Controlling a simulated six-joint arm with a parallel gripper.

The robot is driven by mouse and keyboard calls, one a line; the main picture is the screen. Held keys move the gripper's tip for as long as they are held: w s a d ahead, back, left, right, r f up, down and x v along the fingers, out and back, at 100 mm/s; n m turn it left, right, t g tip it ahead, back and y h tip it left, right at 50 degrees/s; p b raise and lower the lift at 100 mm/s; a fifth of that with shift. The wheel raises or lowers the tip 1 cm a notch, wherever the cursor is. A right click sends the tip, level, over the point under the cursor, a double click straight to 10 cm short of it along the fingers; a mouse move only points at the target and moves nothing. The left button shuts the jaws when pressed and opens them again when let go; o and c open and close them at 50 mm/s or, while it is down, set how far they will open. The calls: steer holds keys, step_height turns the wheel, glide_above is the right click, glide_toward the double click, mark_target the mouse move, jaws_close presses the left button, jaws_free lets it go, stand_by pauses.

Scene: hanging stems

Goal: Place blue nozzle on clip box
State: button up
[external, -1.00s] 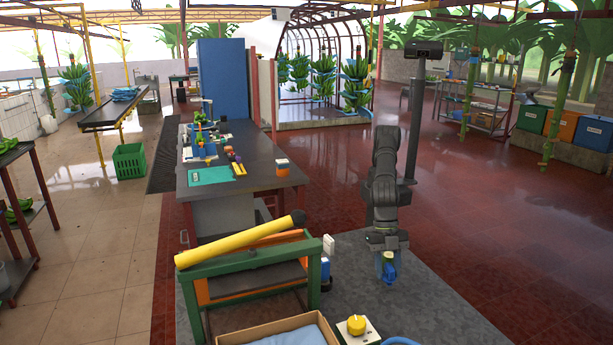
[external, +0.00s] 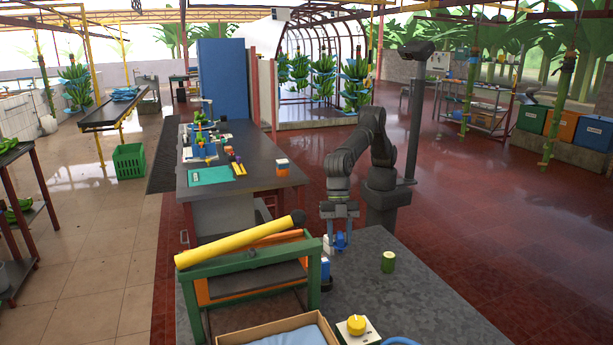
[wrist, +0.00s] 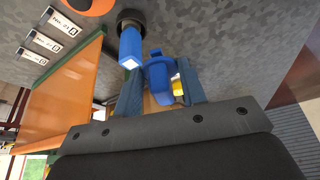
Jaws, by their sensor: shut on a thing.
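My gripper (external: 340,243) is shut on the blue nozzle (external: 342,241), just right of the green-framed stand. In the wrist view the blue nozzle (wrist: 159,76) sits between the blue-grey fingers, with a small yellow-and-white piece beside it. I cannot tell for sure which of these is the clip box.
A green stem piece (external: 388,262) stands on the grey surface (external: 420,300). The green-framed stand (external: 250,258) carries a yellow tube (external: 240,242). A box with a yellow knob (external: 356,327) and a cardboard tray (external: 235,337) are in front. The right of the surface is clear.

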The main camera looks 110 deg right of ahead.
steer(key=w+d+r+m+t, duration=0.15)
steer(key=w+d, duration=0.35)
steer(key=d, duration=1)
steer(key=w+d+r+m+h, duration=0.15)
steer(key=w+d, duration=0.35)
steer(key=d, duration=0.9)
steer(key=w+d+r+m+y, duration=0.15)
steer(key=w+d, duration=0.35)
steer(key=d, duration=1)
step_height(320, 180, up, 3)
steer(key=m+t+h, duration=0.2)
steer(key=m+h, duration=0.1)
steer(key=m, duration=0.5)
glide_above(281, 161)
steer(key=s, duration=0.2)
steer(key=s+d+m+h, duration=0.15)
steer(key=s+d, duration=0.35)
steer(key=s, duration=0.5)
steer(key=shift+m, duration=0.3)
steer(key=w+a+f, duration=0.1)
steer(key=w+f, duration=0.1)
steer(key=w, duration=0.1)
steer(key=w+a+f, duration=0.2)
steer(key=w, duration=0.1)
steer(key=w+a+f, duration=0.1)
steer(key=w+f, duration=0.2)
steer(key=w, duration=0.1)
steer(key=shift+a, duration=0.25)
steer(key=shift+f, duration=2)
